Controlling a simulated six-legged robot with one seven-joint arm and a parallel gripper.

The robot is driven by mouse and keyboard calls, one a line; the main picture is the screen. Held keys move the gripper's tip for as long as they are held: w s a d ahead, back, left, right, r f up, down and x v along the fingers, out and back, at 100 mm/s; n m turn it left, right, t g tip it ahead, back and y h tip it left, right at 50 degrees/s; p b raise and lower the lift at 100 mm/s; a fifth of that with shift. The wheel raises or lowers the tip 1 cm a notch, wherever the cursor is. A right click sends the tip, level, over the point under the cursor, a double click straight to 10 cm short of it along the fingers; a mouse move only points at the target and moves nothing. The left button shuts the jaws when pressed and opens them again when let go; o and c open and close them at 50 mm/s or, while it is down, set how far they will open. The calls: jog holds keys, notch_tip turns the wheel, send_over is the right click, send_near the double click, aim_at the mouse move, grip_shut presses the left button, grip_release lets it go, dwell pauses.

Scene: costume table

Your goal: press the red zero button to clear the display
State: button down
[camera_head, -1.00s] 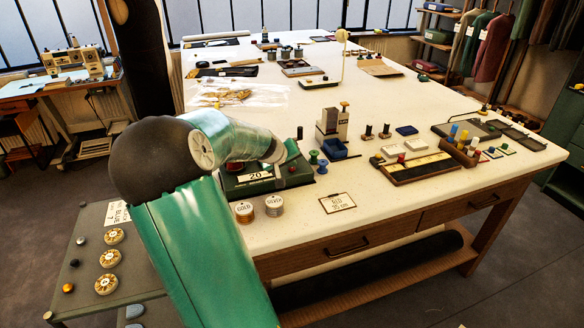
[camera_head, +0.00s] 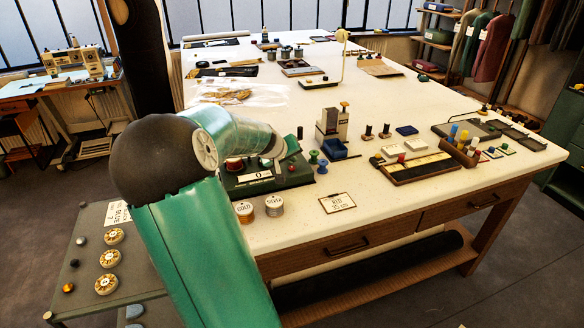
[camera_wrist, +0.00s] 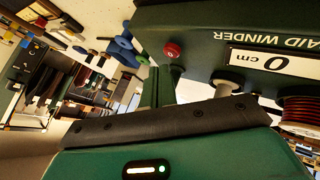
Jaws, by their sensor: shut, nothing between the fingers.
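The braid winder (camera_head: 262,183) is a dark green box near the front left of the table. Its display (camera_head: 258,175) reads 0, and the same display (camera_wrist: 262,62) reads 0 cm in the wrist view. The red button (camera_wrist: 172,50) is a round knob on the winder's face, left of the display in the wrist view. My gripper (camera_wrist: 165,78) is shut and empty, its green fingers pointing toward the red button. The tips look very close to it; whether they touch I cannot tell. In the head view my arm covers part of the winder and the fingers are not clear.
Gold (camera_head: 244,211) and silver (camera_head: 274,205) spools stand in front of the winder. Blue and green spools are at its right, with a grey and white device (camera_head: 332,125) beyond. A framed card (camera_head: 338,203) lies near the front edge. A red-wound spool (camera_wrist: 302,110) sits on the winder.

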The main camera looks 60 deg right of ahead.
jog(key=shift+r, duration=0.1)
notch_tip(320, 180, up, 5)
jog(key=shift+f, duration=0.1)
dwell(0.6)
dwell(0.7)
jog(key=w+a+r+n+t+y, duration=0.1)
jog(key=w+a+n+t+y, duration=0.3)
jog(key=a, duration=1.1)
jog(key=w+a+r+m+t+y, duration=0.15)
jog(key=w+a, duration=0.45)
jog(key=a, duration=0.9)
jog(key=s+a+n+y, duration=0.2)
jog(key=s+a, duration=0.3)
jog(key=a, duration=0.8)
jog(key=s+a+r+n+y, duration=0.1)
jog(key=s+a+n, duration=0.4)
jog(key=a, duration=0.8)
jog(key=shift+s+a+y, duration=0.35)
